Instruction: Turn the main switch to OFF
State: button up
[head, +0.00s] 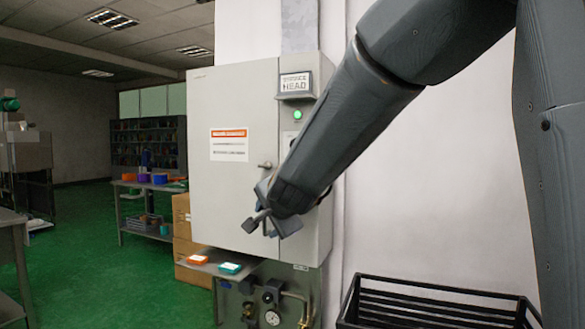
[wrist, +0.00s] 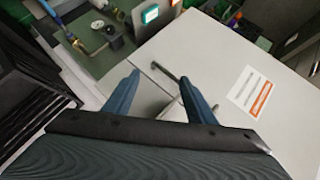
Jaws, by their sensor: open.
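The grey control cabinet (head: 225,100) stands against a white pillar in the head view. On its narrow right face a pale plate (head: 290,138) shows below a green lamp (head: 296,115); my arm covers much of this face. I cannot clearly make out the main switch or its position. My gripper (head: 267,223) is in front of the cabinet's lower right part. In the wrist view my gripper (wrist: 160,92) has its two blue fingers apart, with nothing held between them. A dark door handle (wrist: 166,71) shows beyond the fingertips; it also shows in the head view (head: 265,165).
A shelf below the cabinet holds an orange item (head: 198,260) and a green one (head: 230,268). Pipes and a gauge (head: 272,317) sit beneath it. A black rack (head: 435,300) stands at the lower right. Green floor (head: 90,260) is open at left.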

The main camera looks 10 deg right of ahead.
jog(key=w+r+m+t+h+b, duration=0.45)
jog(key=w+r+m+b, duration=0.35)
jog(key=r+m, duration=0.4)
jog(key=s+d+r+m+g+h+b, duration=0.15)
jog(key=d+r+m+h+b, duration=0.45)
jog(key=m, duration=0.9)
jog(key=w+d+h, duration=0.1)
jog(key=w+d, duration=0.2)
jog(key=w, duration=0.3)
jog(key=shift+d+r+g+p, duration=0.15)
jog(key=shift+r+g+p, duration=0.15)
jog(key=shift+r, duration=0.1)
jog(key=c, duration=1)
jog(key=shift+c, duration=0.2)
